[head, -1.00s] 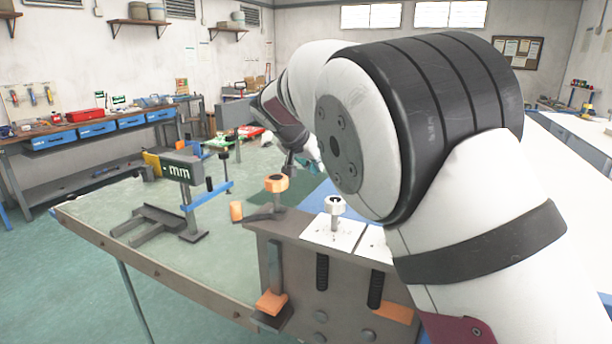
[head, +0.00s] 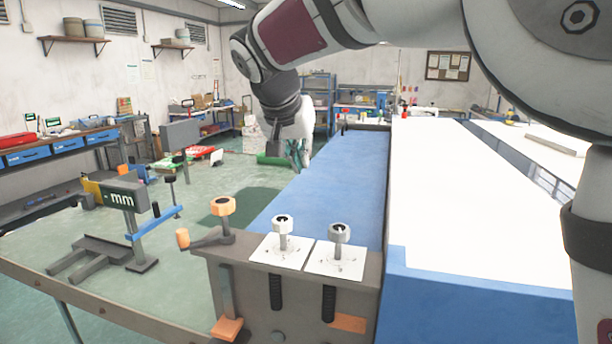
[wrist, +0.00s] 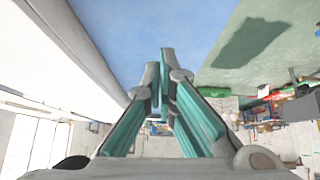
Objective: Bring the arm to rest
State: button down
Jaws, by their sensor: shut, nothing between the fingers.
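My gripper (head: 299,160) hangs at the end of my arm, above the far left side of the blue table surface (head: 335,170) in the head view. In the wrist view my gripper (wrist: 166,62) shows its teal fingers brought together at the tips, with nothing between them. It is shut and empty. My arm arches across the top of the head view, raised clear of the table.
A clamp fixture with an orange knob (head: 223,206) and two white plates (head: 336,259) with knobs stands at the near table edge. A grey stand marked "mm" (head: 122,197) is at left. A white surface (head: 450,190) lies at right. Shelves line the walls.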

jog(key=s+d+r+n+g+y+p, duration=0.1)
jog(key=s+d+r+p, duration=0.1)
jog(key=s+d, duration=0.7)
jog(key=s+d+r+y+p, duration=0.1)
jog(key=s+d+r+p, duration=0.1)
jog(key=s+d, duration=0.75)
jog(key=s+d+f+n+p, duration=0.1)
jog(key=s+d+f+p, duration=0.1)
jog(key=s, duration=1)
jog(key=s+d+f+n+p, duration=0.1)
jog(key=s+f+p, duration=0.1)
jog(key=s, duration=1)
jog(key=w+f+b, duration=0.4)
jog(key=w, duration=0.1)
jog(key=shift+f, duration=0.3)
